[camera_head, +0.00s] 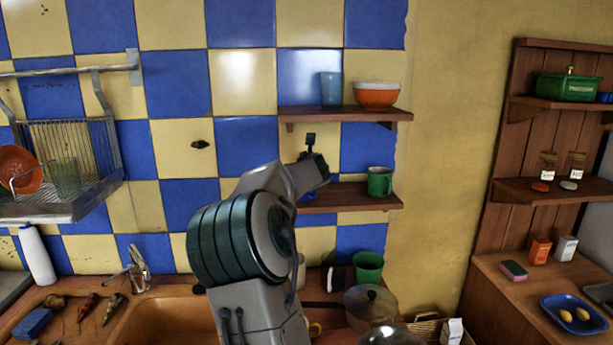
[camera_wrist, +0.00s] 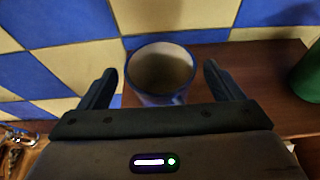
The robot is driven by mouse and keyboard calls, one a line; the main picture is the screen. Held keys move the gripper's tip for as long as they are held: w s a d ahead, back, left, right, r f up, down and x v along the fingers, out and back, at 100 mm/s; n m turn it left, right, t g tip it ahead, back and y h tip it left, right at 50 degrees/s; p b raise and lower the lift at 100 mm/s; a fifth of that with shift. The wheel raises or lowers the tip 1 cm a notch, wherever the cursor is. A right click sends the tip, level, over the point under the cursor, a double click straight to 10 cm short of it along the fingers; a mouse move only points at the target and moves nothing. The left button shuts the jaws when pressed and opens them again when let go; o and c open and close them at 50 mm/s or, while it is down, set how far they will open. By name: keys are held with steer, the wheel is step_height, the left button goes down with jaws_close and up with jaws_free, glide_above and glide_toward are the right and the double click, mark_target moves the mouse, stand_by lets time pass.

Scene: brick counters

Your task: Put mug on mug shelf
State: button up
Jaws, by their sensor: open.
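A wooden wall shelf (camera_head: 345,200) holds a green mug (camera_head: 380,181) at its right end. A blue-rimmed mug (camera_wrist: 162,72) stands upright at the shelf's left part in the wrist view, its open top facing the camera. In the head view only a bit of blue (camera_head: 307,197) shows there below my arm, which hides the rest. My gripper (camera_wrist: 160,70) is open, with one finger on each side of the blue mug and a gap visible on both sides. The green mug also shows at the wrist view's right edge (camera_wrist: 307,75).
An upper shelf (camera_head: 345,113) above holds a blue glass (camera_head: 330,89) and an orange bowl (camera_head: 376,95). A dish rack (camera_head: 95,190) hangs at left. A green cup (camera_head: 368,267) and a lidded pot (camera_head: 371,306) stand on the counter below. The shelf between the two mugs is clear.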

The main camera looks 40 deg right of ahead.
steer(key=p+v, duration=0.2)
steer(key=v, duration=0.9)
steer(key=shift+s, duration=0.35)
steer(key=shift+a+r, duration=0.15)
steer(key=s+a+f+m+g+y, duration=0.2)
steer(key=s+a+f+m, duration=0.3)
steer(key=s+a+m, duration=0.3)
steer(key=s+a+f+m+g+y, duration=0.2)
steer(key=s+a+f+m, duration=0.4)
steer(key=a, duration=0.8)
steer(key=s+a+f+m+g+y, duration=0.3)
steer(key=s+a+f+m, duration=0.2)
steer(key=s+a+m, duration=0.6)
steer(key=s+m, duration=0.1)
steer(key=m, duration=0.3)
steer(key=shift+s+a+f+m+g, duration=0.2)
steer(key=shift+s+f+m+g, duration=0.05)
steer(key=shift+f+m+g, duration=0.05)
